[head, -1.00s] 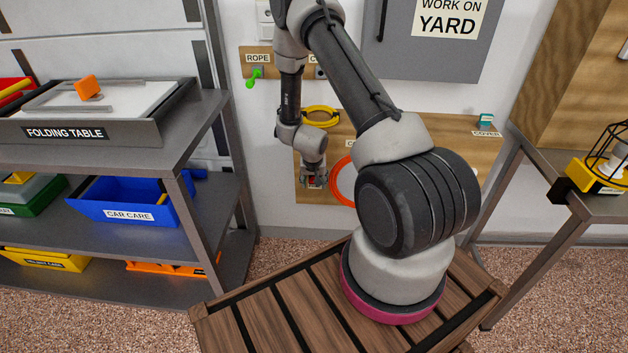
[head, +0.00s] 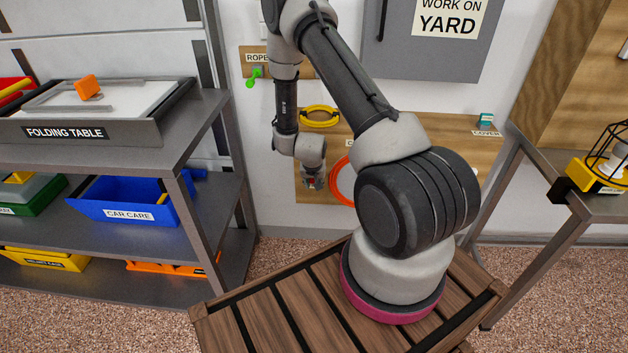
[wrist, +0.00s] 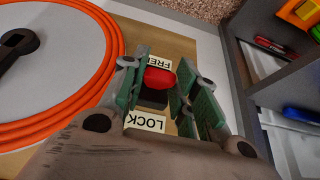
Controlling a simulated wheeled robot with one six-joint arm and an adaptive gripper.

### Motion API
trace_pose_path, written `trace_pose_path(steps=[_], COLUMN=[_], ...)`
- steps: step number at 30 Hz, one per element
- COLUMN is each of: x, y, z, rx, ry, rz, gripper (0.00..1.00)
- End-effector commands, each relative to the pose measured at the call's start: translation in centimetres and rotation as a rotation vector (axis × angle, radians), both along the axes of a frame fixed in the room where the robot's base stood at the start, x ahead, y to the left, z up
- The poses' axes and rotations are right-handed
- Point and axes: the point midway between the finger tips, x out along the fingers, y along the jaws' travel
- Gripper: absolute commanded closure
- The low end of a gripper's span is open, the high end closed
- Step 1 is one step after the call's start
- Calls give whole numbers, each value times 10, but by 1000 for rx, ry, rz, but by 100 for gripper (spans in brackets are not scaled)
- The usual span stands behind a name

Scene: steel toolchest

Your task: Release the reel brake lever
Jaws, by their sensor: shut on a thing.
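The brake lever has a red knob (wrist: 160,78), seen in the wrist view on a dark base. A FREE label (wrist: 158,63) is just beyond it and a LOCK label (wrist: 145,123) is on the near side. The knob is close to the FREE label. My gripper (wrist: 164,82) is shut on it, with a green-padded finger on either side. In the head view my gripper (head: 313,179) is low at the wooden wall panel, left of the orange reel (head: 341,181). My arm hides part of that reel. The reel's orange coils (wrist: 112,70) fill the left of the wrist view.
A steel shelf unit (head: 208,130) with a blue CAR CARE bin (head: 125,202) stands at left. A green hook (head: 254,76) hangs by the ROPE label. A yellow coil (head: 320,117) hangs above my gripper. A bench with a caged lamp (head: 600,175) stands at right.

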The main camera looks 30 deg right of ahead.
Motion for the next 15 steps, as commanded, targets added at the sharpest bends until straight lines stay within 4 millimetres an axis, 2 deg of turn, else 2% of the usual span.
trace_pose_path(steps=[5,15], x=[-4,-9], y=[3,6], z=[-6,-25], rx=[-51,-222], ry=[-71,-324], rz=[4,4], gripper=[94,94])
